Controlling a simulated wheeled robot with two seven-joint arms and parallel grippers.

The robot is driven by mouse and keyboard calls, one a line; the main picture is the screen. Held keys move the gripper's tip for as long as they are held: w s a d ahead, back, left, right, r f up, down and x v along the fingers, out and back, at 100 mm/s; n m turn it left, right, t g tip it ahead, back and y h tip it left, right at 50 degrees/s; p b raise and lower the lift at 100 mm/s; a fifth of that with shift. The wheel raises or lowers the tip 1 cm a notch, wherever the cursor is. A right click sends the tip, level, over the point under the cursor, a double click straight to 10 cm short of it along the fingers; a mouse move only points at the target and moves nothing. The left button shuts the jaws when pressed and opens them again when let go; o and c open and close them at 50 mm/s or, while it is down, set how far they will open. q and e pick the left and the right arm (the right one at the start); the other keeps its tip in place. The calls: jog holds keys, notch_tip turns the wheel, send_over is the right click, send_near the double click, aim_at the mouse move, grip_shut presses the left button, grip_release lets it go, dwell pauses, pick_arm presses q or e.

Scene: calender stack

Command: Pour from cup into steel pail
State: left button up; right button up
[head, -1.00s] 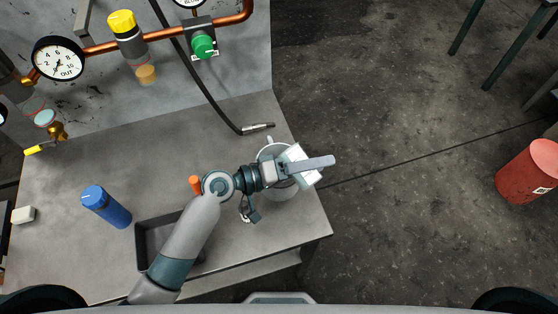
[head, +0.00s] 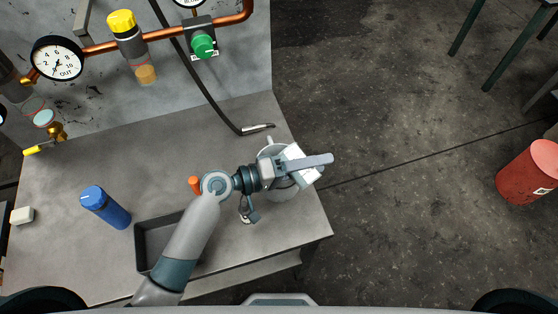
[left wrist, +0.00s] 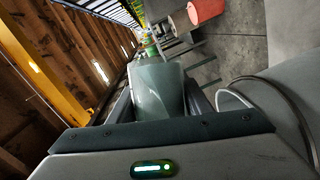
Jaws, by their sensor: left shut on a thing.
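My left gripper (head: 322,161) is over the steel pail (head: 284,194) near the right end of the bench. In the left wrist view it is shut on a smooth grey-green cup (left wrist: 158,92), which sits between its two fingers. The pail's curved rim and wall (left wrist: 268,103) show close on the right side of that view, beside the cup. In the head view my wrist and gripper cover much of the pail and hide its inside. I cannot make out the cup clearly there, nor whether anything flows from it. My right gripper is not in view.
On the bench (head: 110,160) stand a blue cylinder (head: 106,207), a dark tray (head: 152,235) partly under my left arm, and an orange piece (head: 194,184). A hose end (head: 256,128) lies behind the pail. A panel with gauges and pipes rises behind. A red drum (head: 530,171) stands right.

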pick_arm(q)
jog(key=shift+w+a+r+n, duration=0.35)
jog(key=shift+w+r+n, duration=0.1)
jog(key=shift+n, duration=0.15)
dwell(0.5)
jog(key=shift+w+a+r+n+h, duration=0.1)
jog(key=shift+w+r+n+h, duration=0.05)
jog(key=shift+r+n+h, duration=0.4)
jog(key=shift+w+a+r+n+h, duration=0.1)
jog(key=shift+r+n+h, duration=0.2)
jog(key=shift+n, duration=0.35)
dwell(1.0)
jog(key=f+m, duration=0.1)
jog(key=s+d+f+m+y, duration=0.1)
jog(key=m+y, duration=0.1)
jog(key=m, duration=0.1)
jog(key=shift+s+d+f, duration=0.15)
jog(key=shift+s+f, duration=0.15)
jog(key=shift+f, duration=0.1)
